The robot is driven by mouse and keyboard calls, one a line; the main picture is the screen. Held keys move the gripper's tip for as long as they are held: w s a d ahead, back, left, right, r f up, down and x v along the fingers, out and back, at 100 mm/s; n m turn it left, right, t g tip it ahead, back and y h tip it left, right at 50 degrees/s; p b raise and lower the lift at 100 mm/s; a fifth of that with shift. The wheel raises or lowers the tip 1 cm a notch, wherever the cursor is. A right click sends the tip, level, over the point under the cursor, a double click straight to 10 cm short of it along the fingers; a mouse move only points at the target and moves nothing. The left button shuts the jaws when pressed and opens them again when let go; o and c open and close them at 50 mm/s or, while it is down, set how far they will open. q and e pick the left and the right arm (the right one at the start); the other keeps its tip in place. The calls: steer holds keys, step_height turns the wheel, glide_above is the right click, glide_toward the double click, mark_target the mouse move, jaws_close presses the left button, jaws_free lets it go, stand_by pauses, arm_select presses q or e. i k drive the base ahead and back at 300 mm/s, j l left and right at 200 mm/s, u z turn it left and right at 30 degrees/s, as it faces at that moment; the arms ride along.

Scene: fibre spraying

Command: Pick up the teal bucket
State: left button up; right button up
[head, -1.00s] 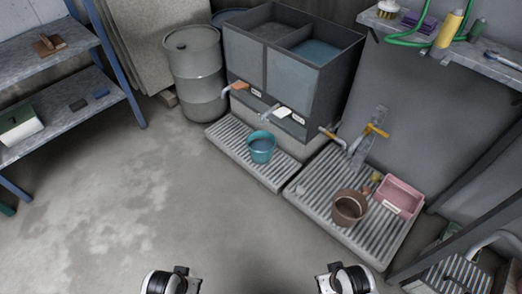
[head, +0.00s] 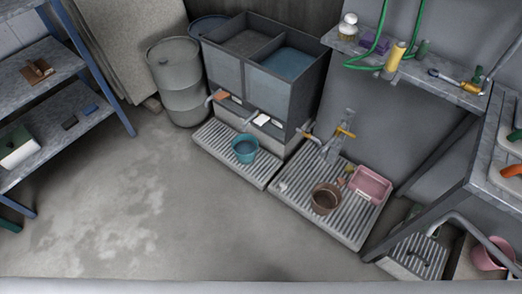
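The teal bucket (head: 245,149) stands upright on the left slatted grate (head: 213,142), below the spouts of a grey two-compartment tank (head: 266,83). Its open top faces up and the inside looks bluish; I cannot tell whether it holds liquid. Nothing touches it from above. Neither of my grippers shows in the head view now.
A brown bucket (head: 324,198) and a pink basin (head: 370,186) sit on the right grate (head: 345,229). A grey drum (head: 179,80) stands left of the tank. Shelves (head: 62,133) are at left, a metal table (head: 487,150) at right. The floor (head: 160,215) in front is clear.

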mark_target(245, 146)
steer(key=i+j+z, duration=0.2)
steer(key=j+z, duration=0.25)
steer(key=i+j+z, duration=0.15)
steer(key=j+z, duration=0.15)
steer(key=z, duration=0.2)
